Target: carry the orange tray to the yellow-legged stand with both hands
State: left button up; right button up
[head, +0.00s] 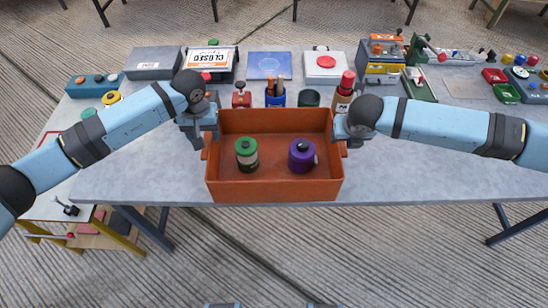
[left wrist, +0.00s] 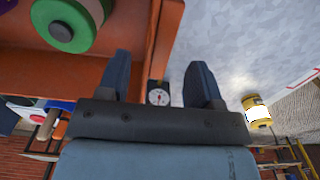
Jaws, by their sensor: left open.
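The orange tray (head: 275,190) sits on the grey table near its front edge. It holds a green-topped canister (head: 246,153) and a purple-topped canister (head: 301,155). My left gripper (head: 203,147) is open at the tray's left wall. In the left wrist view its fingers (left wrist: 160,85) appear on either side of the tray's wall (left wrist: 161,45), not closed on it. My right gripper (head: 344,145) is at the tray's right wall; its fingers are too hidden to tell their state. The yellow-legged stand (head: 125,240) is at lower left, partly hidden by my left arm.
Behind the tray stand a blue cup of tools (head: 275,93), a red-capped bottle (head: 343,92) and several boxes and devices. More items crowd the right back. The table (head: 130,180) is bare left of the tray. A lower shelf (head: 95,237) of the stand holds things.

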aim_at(207, 143)
pick_arm(q)
notch_tip(207, 143, down, 6)
jog(key=shift+f, duration=0.2)
pick_arm(e)
jog(key=x, duration=0.6)
jog(key=shift+w+f, duration=0.15)
pick_arm(q)
grip_shut()
pick_arm(e)
grip_shut()
pick_arm(q)
jog(key=shift+r, duration=0.1)
